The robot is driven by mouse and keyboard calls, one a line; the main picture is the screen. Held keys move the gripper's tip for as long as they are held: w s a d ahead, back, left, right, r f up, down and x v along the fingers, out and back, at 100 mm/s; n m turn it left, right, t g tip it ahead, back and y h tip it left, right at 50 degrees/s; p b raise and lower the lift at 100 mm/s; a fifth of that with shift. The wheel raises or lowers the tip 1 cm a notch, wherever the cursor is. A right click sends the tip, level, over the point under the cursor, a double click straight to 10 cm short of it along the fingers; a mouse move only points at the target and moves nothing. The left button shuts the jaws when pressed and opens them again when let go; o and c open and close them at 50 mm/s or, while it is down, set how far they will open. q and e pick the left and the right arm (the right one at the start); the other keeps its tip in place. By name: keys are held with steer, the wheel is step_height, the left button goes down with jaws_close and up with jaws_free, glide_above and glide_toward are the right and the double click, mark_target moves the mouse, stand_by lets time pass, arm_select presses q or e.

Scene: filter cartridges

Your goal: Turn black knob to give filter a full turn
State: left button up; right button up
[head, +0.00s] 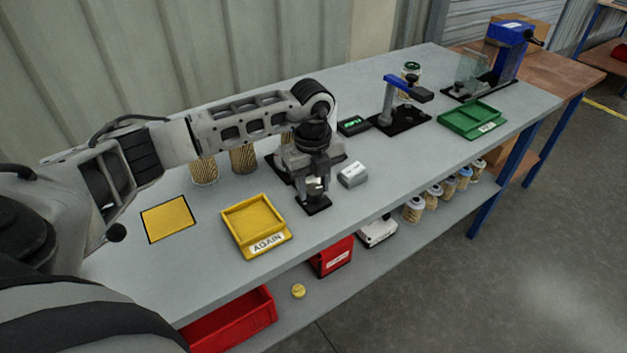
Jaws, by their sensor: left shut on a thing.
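My left gripper (315,188) reaches in from the left and points down at a dark fixture near the middle of the workbench. It is shut on what appears to be the black knob, which its fingers mostly hide. The fixture's black base (316,207) shows just below the fingertips. Any filter in this fixture is hidden by the gripper and wrist. Pleated tan filters (243,159) stand behind my left arm. My right gripper is not in view.
A yellow tray marked AGAIN (283,247) and a yellow pad (168,219) lie left of the fixture. A small grey box (353,174) stands close on its right. A blue-armed stand (388,105) and a green tray (470,120) are further right. Several filters stand on the lower shelf.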

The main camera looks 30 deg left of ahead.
mark_target(313, 190)
arm_select(q)
steer(key=shift+r+n+p, duration=0.15)
steer(key=shift+n+p, duration=0.2)
steer(key=shift+n, duration=1.25)
steer(key=o, duration=1)
step_height(313, 190, up, 16)
steer(key=shift+s+f+b, duration=0.1)
steer(key=shift+s+b, duration=0.05)
steer(key=shift+b, duration=0.75)
